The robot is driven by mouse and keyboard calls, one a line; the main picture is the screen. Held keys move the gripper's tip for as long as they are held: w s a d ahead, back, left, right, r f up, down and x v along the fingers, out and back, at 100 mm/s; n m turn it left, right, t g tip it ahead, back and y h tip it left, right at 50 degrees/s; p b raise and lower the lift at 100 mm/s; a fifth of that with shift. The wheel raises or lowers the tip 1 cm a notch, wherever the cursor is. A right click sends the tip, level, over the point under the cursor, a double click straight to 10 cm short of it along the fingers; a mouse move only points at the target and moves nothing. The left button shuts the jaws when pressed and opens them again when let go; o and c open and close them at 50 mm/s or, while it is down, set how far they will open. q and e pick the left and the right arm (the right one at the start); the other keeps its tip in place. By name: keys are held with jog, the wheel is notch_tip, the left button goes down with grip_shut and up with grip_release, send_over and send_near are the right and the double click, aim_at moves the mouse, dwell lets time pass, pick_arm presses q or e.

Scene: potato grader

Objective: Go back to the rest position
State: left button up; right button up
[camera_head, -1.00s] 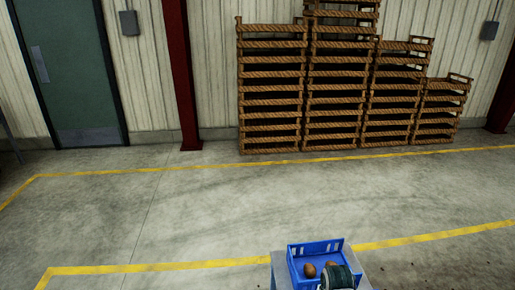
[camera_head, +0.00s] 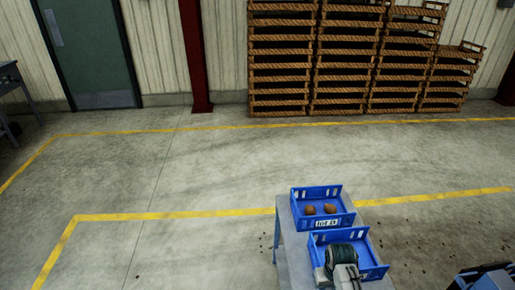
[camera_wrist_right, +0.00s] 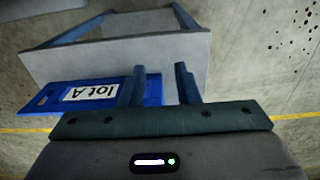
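My right gripper (camera_head: 341,256) is above a near blue crate (camera_head: 373,273) at the lower right of the head view. In the right wrist view its two fingers (camera_wrist_right: 162,84) stand apart with nothing between them, so it is open. A far blue crate (camera_head: 325,223) with a white label holds two brown potatoes (camera_head: 320,210). The label "lot A" (camera_wrist_right: 90,91) shows on a blue crate (camera_wrist_right: 50,97) in the wrist view. My left gripper is not in view.
The crates stand on a grey table (camera_head: 285,232). Stacked wooden crates (camera_head: 345,70) line the back wall, beside a red post (camera_head: 196,60) and a green door (camera_head: 90,50). Open floor with yellow lines (camera_head: 160,216) lies to the left. A dark-blue object (camera_head: 485,277) is at the lower right.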

jog(key=s+d+f+b, duration=0.1)
jog(key=s+d+f, duration=0.1)
jog(key=s+f, duration=0.75)
jog(key=s+d+f+b, duration=0.1)
jog(key=s+f, duration=0.4)
jog(key=f, duration=1)
jog(key=s+d+f, duration=0.1)
jog(key=s+f, duration=0.4)
jog(key=s, duration=0.4)
jog(key=s+d+f+b, duration=0.1)
jog(key=s+f, duration=0.3)
jog(key=s, duration=0.5)
jog(key=s+d+f+t+b, duration=0.1)
jog(key=s+d+f, duration=0.2)
jog(key=s, duration=0.7)
notch_tip(320, 180, down, 3)
jog(key=shift+r+h, duration=0.15)
jog(key=shift+h, duration=0.15)
